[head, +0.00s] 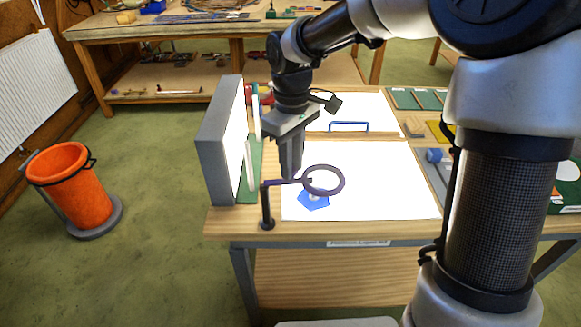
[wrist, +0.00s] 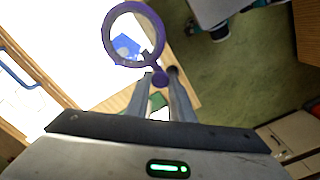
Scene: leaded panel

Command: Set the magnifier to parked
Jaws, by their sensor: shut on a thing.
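The magnifier (head: 342,187) is a purple ring lens on a short arm, carried by a dark post at the front left corner of the bench. Its ring lies over the bright white panel (head: 390,180), above a blue piece of glass (head: 313,203). My gripper (head: 290,177) points down beside the post and is shut on the magnifier's arm near a small knob. In the wrist view the ring (wrist: 107,38) is just beyond my fingertips (wrist: 163,77), with the knob between them. The exact contact of the fingers is partly hidden.
A grey upright light box (head: 212,150) stands at the bench's left edge, close to my gripper. A blue handle (head: 348,123) lies behind. Green and blue pieces sit at the right. An orange bin (head: 72,190) stands on the floor at left.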

